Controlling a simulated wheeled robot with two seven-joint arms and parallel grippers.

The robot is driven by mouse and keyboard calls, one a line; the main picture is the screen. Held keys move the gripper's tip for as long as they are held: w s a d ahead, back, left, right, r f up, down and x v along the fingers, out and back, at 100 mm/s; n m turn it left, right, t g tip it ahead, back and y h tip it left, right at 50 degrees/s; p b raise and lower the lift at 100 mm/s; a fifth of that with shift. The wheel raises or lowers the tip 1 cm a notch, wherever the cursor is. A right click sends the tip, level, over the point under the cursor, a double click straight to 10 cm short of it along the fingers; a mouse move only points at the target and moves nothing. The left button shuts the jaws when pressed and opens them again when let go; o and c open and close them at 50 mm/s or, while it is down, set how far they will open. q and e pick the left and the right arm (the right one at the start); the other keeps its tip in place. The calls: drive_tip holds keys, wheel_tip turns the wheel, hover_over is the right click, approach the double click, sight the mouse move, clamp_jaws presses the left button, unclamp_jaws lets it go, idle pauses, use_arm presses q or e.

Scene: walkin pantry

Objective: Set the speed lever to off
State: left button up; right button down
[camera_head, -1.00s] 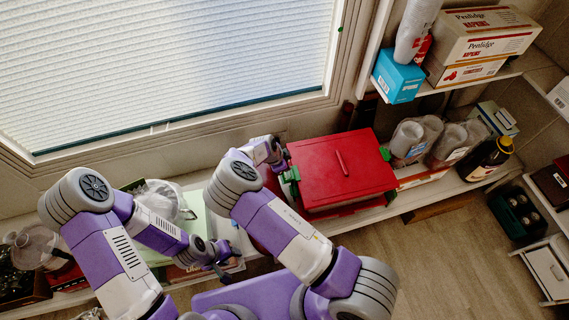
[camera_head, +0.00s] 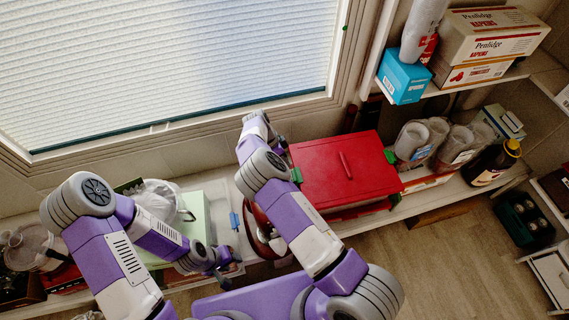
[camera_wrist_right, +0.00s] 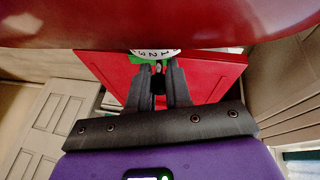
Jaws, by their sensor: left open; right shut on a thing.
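A glossy red rounded body (camera_wrist_right: 160,22), seemingly the mixer, fills the top of the right wrist view. Below its edge shows a white numbered dial (camera_wrist_right: 153,53) with green around it. My right gripper (camera_wrist_right: 158,70) has its fingertips at the dial, close together on a small piece that looks like the speed lever; the fingers hide most of it. In the head view the red and silver mixer (camera_head: 257,232) is partly hidden behind my right arm. My left gripper (camera_head: 219,270) is open and empty, low over the shelf edge.
A red box (camera_head: 340,180) with green clips stands right of my right arm. Clear containers (camera_head: 412,142) and a dark bottle (camera_head: 493,163) stand farther right. A green box (camera_head: 195,215) and clear bag (camera_head: 160,197) are left. Open floor (camera_head: 450,260) lies at lower right.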

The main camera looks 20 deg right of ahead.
drive_tip(key=shift+w+d+g, duration=0.25)
drive_tip(key=shift+d+g, duration=0.05)
drive_tip(key=shift+g, duration=0.1)
drive_tip(key=shift+d+r, duration=0.1)
drive_tip(key=shift+r, duration=0.1)
drive_tip(key=c, duration=1.1)
unclamp_jaws()
drive_tip(key=shift+f, duration=0.1)
drive_tip(key=p+v, duration=0.1)
drive_tip(key=v, duration=0.6)
drive_tip(key=shift+w+a+r, duration=0.15)
drive_tip(key=shift+a+r, duration=0.05)
drive_tip(key=shift+r, duration=0.05)
